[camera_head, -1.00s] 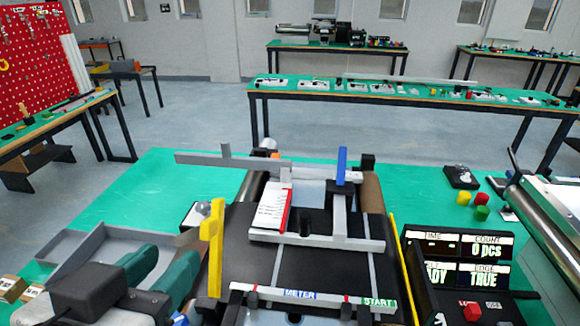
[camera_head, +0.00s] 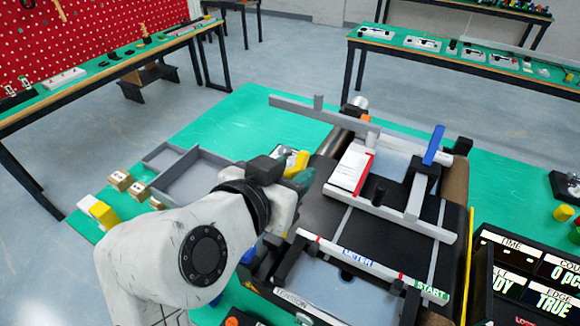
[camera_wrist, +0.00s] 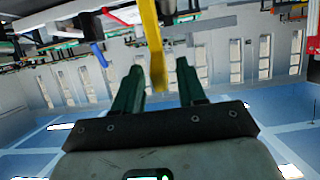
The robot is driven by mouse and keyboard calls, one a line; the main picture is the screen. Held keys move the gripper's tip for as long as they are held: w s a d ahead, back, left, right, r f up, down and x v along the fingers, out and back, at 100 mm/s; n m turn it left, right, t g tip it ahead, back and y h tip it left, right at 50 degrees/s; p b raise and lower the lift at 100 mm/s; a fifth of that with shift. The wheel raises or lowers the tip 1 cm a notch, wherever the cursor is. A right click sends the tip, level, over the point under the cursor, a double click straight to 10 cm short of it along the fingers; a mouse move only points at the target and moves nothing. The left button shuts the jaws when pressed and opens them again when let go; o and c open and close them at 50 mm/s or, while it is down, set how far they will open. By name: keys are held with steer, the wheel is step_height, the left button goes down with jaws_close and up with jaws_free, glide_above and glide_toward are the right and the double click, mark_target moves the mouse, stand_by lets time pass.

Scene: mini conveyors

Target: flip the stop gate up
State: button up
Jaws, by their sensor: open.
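A yellow bar (camera_head: 297,162) stands at the left side of the black conveyor, partly hidden by my gripper. It may belong to the stop gate; I cannot tell for sure. My gripper (camera_head: 304,178), with green fingers, is right at this bar in the head view. In the wrist view my gripper (camera_wrist: 158,66) is open, with the yellow bar (camera_wrist: 150,40) showing in the gap between the fingers. I cannot tell whether it touches either finger. A blue-tipped lever (camera_head: 434,146) rises at the conveyor's far right and also shows in the wrist view (camera_wrist: 98,53).
A white block with a red edge (camera_head: 352,168) lies on the conveyor (camera_head: 400,220) by a grey guide. A long grey bar (camera_head: 350,122) crosses its far end. A grey tray (camera_head: 187,185) and small boxes are at left. A display (camera_head: 525,270) stands at right.

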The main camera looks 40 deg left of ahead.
steer(key=shift+w+f, duration=0.1)
steer(key=shift+w, duration=0.05)
jaws_close()
stand_by(0.4)
